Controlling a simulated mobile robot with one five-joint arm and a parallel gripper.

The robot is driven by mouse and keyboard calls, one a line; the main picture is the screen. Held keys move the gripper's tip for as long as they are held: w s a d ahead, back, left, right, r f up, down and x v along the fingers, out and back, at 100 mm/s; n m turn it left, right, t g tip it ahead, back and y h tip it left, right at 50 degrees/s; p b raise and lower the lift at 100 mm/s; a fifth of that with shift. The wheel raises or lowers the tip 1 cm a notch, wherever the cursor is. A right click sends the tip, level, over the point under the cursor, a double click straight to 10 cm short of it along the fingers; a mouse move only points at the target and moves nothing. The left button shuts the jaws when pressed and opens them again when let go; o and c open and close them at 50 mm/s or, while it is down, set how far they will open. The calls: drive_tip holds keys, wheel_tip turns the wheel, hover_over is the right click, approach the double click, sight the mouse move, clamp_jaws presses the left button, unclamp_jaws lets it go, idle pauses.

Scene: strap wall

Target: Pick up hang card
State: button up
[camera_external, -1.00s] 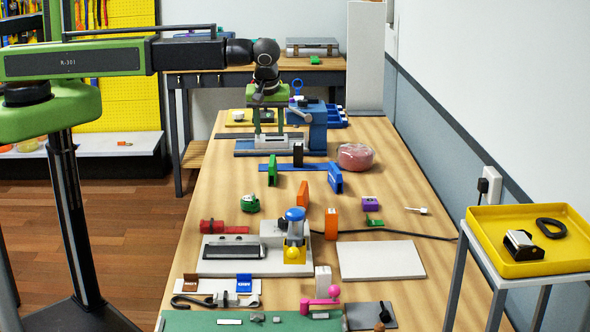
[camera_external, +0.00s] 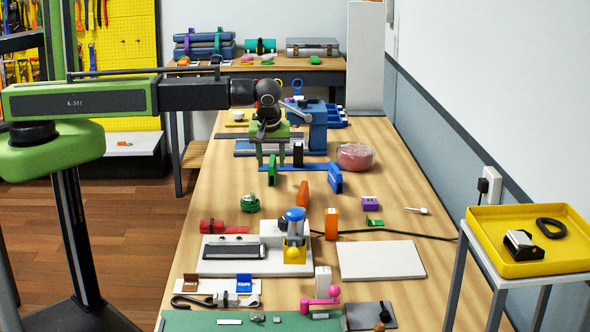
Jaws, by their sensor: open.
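I cannot tell for sure which thing is the hang card. A small brown card (camera_external: 190,283) and a blue card with white lettering (camera_external: 244,283) stand at the front left, on a white strip. My gripper (camera_external: 271,162) points down over the far half of the wooden bench, fingers apart and empty. It is far behind both cards. Just below and in front of it stands a green upright piece (camera_external: 272,174), overlapped by a finger in this view; I cannot tell whether they touch.
An orange block (camera_external: 305,194) and a blue block (camera_external: 335,180) stand right of my gripper, near a pink-filled bowl (camera_external: 355,157). A white fixture with a blue-topped post (camera_external: 295,215) is nearer. A white panel (camera_external: 380,260) lies at right. A yellow tray (camera_external: 490,250) stands beside the bench.

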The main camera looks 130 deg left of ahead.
sight(272, 172)
drive_tip(key=b+x, duration=0.4)
drive_tip(key=x, duration=0.1)
drive_tip(key=shift+a+f+b, duration=0.1)
drive_tip(key=shift+f+b, duration=0.1)
drive_tip(key=shift+b, duration=0.1)
drive_tip(key=shift+r, duration=0.2)
drive_tip(key=shift+c, duration=0.5)
clamp_jaws()
